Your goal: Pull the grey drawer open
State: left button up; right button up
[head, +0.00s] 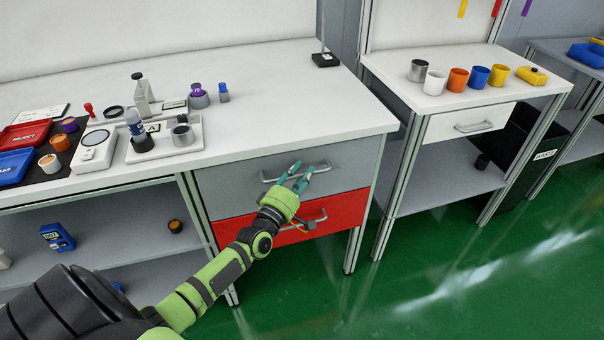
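The grey drawer (232,188) is the upper one under the right end of the workbench. Its front looks flush with the bench, so it appears shut. A pale bar handle (324,169) runs across its front. My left gripper (304,167) is at this handle, with its two teal fingers apart and their tips over the middle of the bar. The fingers hide part of the bar, and I cannot tell whether they touch it. My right gripper is out of view.
A red drawer (350,206) with its own handle sits directly below. The workbench top (290,95) holds trays, a scale and small parts at left. A side table (400,75) with several cups stands at right. Green floor (420,290) in front is clear.

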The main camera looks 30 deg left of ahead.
pick_arm(q)
jog(key=shift+w, duration=0.1)
jog(key=c, duration=0.6)
grip_shut()
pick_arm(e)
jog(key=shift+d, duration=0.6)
pick_arm(q)
jog(key=shift+d, duration=0.1)
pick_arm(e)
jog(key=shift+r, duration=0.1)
